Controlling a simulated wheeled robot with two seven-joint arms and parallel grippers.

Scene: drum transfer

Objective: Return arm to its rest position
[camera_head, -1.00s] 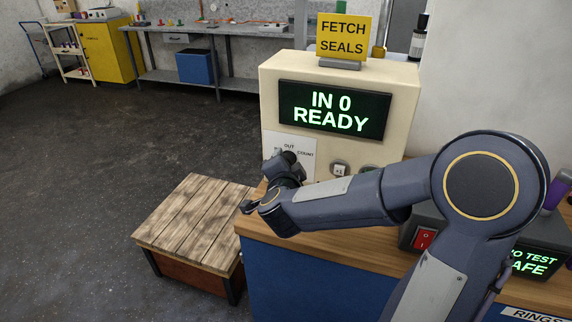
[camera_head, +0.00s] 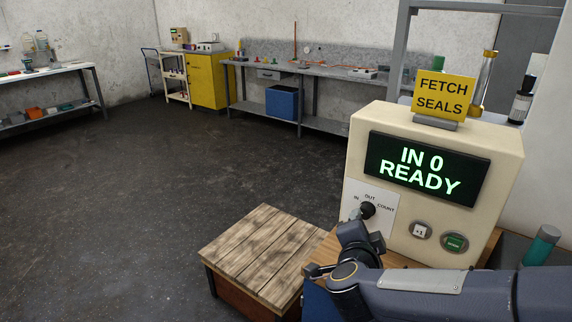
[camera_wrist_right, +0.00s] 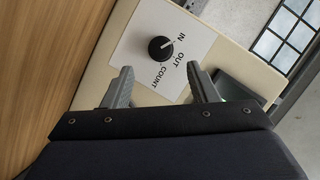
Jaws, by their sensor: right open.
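My right arm comes in from the lower right of the head view. My left gripper is not in view.
The cream machine (camera_head: 502,150) shows "IN 0 READY" on its screen (camera_head: 425,168), under a yellow FETCH SEALS sign (camera_head: 443,95). A wooden-topped low table (camera_head: 262,252) stands left of the bench. Open floor lies to the left.

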